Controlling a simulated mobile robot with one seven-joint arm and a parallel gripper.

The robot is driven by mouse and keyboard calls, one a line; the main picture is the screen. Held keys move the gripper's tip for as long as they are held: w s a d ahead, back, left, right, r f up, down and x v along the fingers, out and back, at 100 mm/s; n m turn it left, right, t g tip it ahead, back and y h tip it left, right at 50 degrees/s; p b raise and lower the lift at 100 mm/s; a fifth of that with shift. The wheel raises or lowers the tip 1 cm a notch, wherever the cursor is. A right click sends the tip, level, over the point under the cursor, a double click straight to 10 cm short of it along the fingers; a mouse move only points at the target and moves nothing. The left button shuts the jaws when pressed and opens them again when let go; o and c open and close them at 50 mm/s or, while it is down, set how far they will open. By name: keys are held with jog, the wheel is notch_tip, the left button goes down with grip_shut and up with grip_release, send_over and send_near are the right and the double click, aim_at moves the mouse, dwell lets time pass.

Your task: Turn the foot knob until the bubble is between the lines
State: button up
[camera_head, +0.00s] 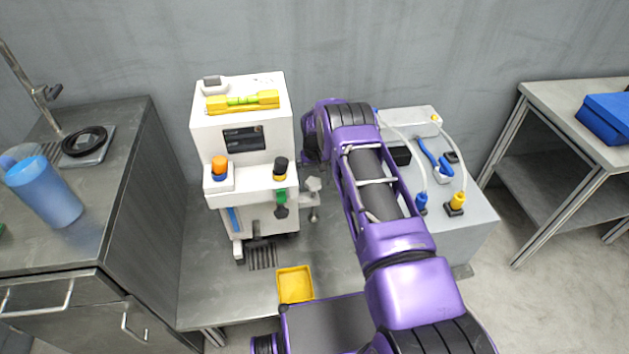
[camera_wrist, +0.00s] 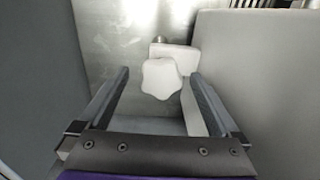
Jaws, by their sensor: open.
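The foot knob (camera_wrist: 161,78) is a pale, lobed knob on a short stem, low beside the white machine. It also shows in the head view (camera_head: 313,184), just left of my purple arm. In the wrist view my gripper (camera_wrist: 158,75) is open, with one finger on each side of the knob and a gap on both sides. The head view does not show the fingers clearly. A yellow spirit level (camera_head: 214,105) with a green vial (camera_head: 242,100) lies on top of the white machine (camera_head: 272,177). The bubble and lines are too small to read.
A yellow tray (camera_head: 294,284) lies on the metal bench before the machine. A grey box (camera_head: 475,222) with tubes stands to the right, behind my arm. A blue cup (camera_head: 45,190) stands on the left cabinet. The bench front left is clear.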

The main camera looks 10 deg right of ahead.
aim_at(315, 182)
notch_tip(315, 182, up, 17)
jog(key=p, duration=0.2)
dwell(0.5)
